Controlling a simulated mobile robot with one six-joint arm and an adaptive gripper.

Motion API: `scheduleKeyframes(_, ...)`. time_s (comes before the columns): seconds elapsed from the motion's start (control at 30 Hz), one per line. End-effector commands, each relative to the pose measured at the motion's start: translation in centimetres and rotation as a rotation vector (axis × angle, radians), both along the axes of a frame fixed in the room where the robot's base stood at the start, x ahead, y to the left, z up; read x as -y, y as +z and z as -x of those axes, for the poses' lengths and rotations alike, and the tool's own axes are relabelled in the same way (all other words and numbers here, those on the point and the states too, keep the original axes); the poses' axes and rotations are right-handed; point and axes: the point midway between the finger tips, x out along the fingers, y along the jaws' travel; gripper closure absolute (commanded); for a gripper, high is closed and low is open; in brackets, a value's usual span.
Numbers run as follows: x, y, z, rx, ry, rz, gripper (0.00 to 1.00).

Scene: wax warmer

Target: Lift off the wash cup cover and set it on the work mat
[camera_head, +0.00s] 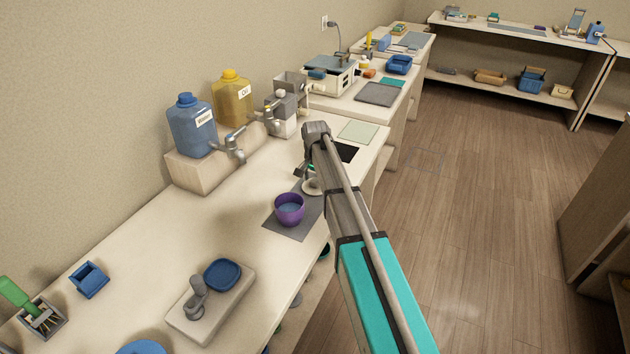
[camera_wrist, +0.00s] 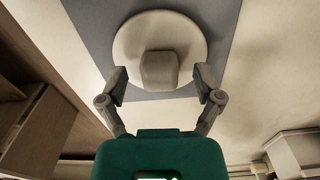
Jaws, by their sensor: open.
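The cover (camera_wrist: 128,48) is a pale round disc with a blocky knob (camera_wrist: 159,70). In the wrist view it lies on the grey work mat (camera_wrist: 88,18). In the head view the cover (camera_head: 313,187) is partly hidden by my arm, beside the open purple wash cup (camera_head: 289,209). The cup stands upright on the same mat (camera_head: 283,232). My gripper (camera_wrist: 160,77) is open, with one finger on each side of the knob and gaps showing. In the head view my gripper (camera_head: 304,173) is small and partly hidden above the cover.
A blue jug (camera_head: 192,128) and a yellow jug (camera_head: 232,98) stand on a raised block behind, with metal taps. A dark pad (camera_head: 346,152) and a pale green mat (camera_head: 359,132) lie farther along.

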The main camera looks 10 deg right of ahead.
Motion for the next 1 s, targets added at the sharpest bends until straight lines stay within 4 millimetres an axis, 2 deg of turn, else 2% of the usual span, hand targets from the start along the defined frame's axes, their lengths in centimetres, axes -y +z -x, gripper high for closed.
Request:
scheduleKeyframes(0.37,0.0,0.3,0.0,0.0,0.0,0.0,0.16)
scheduleKeyframes(1.0,0.0,2.1,0.0,0.0,0.0,0.0,0.16)
